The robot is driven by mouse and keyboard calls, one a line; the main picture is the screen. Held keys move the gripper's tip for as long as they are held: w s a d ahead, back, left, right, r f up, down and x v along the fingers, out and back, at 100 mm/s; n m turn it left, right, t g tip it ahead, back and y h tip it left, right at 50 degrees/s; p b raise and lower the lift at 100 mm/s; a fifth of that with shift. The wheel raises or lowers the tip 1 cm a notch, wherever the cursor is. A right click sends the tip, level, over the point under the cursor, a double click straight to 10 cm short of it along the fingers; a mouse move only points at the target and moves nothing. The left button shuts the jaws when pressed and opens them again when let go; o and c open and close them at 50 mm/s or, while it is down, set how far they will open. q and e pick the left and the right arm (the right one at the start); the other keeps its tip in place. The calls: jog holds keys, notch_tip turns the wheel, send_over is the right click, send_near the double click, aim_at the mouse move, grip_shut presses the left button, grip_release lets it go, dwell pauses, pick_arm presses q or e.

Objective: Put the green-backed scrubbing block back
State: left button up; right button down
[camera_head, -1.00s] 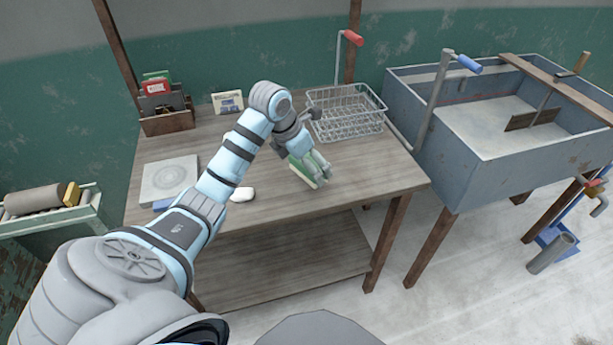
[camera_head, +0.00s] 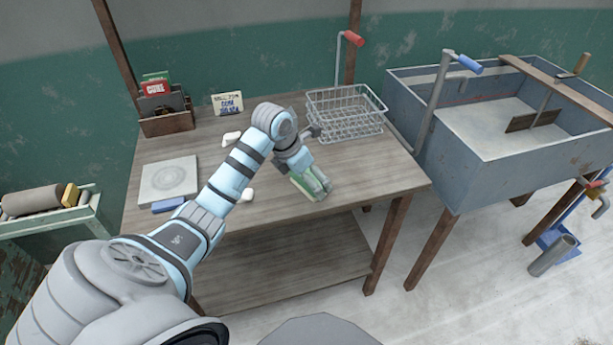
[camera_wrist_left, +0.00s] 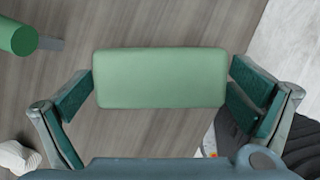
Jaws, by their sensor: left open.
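The green-backed scrubbing block (camera_head: 304,187) is under my left gripper (camera_head: 318,188), over the front right part of the wooden table (camera_head: 370,165). In the left wrist view the block's plain green back (camera_wrist_left: 160,78) lies crosswise between the two finger pads of my left gripper (camera_wrist_left: 161,85). The pads are close to its two short ends, and I cannot tell whether they touch. The gripper is open. The block's underside is hidden, and I cannot tell whether it rests fully on the table. My right gripper is not in view.
A wire basket (camera_head: 345,122) stands at the back right. White lumps (camera_head: 247,195), a square slab (camera_head: 169,180), a blue block (camera_head: 167,204), a card (camera_head: 227,104) and a wooden holder (camera_head: 167,124) are further left. A green cylinder (camera_wrist_left: 18,38) shows in the wrist view. A grey sink (camera_head: 480,150) stands right.

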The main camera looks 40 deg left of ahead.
pick_arm(q)
jog(key=d+p+v, duration=0.1)
jog(key=p+v, duration=0.1)
jog(key=v, duration=1)
jog(key=shift+a+r, duration=0.15)
jog(key=shift+a, duration=0.3)
